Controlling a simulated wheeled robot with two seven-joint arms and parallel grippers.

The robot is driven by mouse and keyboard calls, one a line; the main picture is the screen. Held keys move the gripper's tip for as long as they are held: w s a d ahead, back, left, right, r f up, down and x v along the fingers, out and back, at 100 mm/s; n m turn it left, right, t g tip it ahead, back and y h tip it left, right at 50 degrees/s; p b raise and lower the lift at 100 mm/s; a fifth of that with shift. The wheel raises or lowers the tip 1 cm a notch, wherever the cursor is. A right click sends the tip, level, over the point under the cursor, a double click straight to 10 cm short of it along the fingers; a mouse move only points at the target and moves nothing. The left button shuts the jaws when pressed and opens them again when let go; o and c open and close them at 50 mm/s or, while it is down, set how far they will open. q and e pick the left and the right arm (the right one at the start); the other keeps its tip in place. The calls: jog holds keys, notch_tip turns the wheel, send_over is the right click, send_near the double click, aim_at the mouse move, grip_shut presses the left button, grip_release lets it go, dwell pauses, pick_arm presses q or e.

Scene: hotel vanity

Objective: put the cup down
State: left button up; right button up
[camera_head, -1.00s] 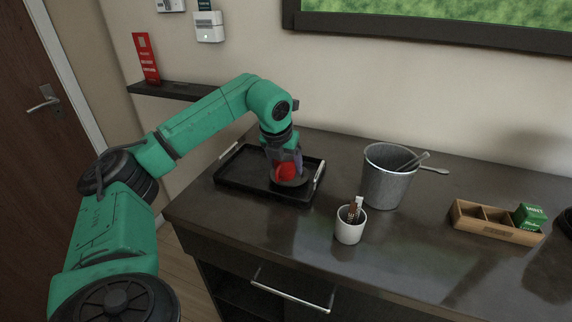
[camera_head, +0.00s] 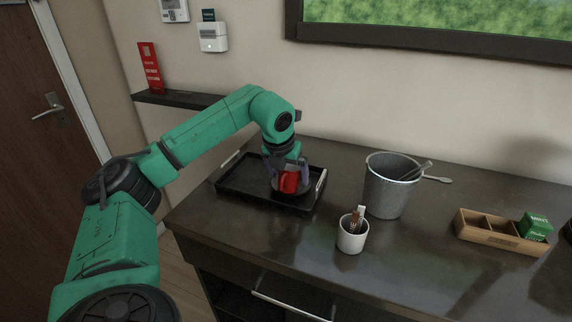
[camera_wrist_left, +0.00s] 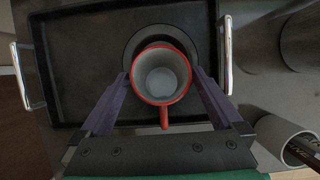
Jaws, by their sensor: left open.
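The red cup (camera_head: 289,182) stands upright in the black tray (camera_head: 238,190), toward its right end. In the left wrist view I look down into the cup's pale inside (camera_wrist_left: 162,80); its red handle points toward my gripper's base. A dark round coaster or saucer (camera_wrist_left: 197,38) shows under the cup, and the tray (camera_wrist_left: 65,75) spreads around it. My left gripper (camera_head: 290,172) is over the cup, with its fingers apart on either side of it. In the wrist view the open fingers (camera_wrist_left: 163,92) flank the cup, with slight gaps. My right gripper is not in view.
A metal ice bucket (camera_head: 390,192) with a utensil stands right of the tray. A white cup with sticks or sachets (camera_head: 352,238) stands in front of it. A wooden box (camera_head: 487,232) with a green packet is farther right. The counter between them is clear.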

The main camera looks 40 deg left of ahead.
pick_arm(q)
jog(key=v, duration=1.2)
jog(key=shift+r, duration=0.3)
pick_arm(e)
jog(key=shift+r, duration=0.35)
pick_arm(q)
jog(key=shift+d, duration=0.1)
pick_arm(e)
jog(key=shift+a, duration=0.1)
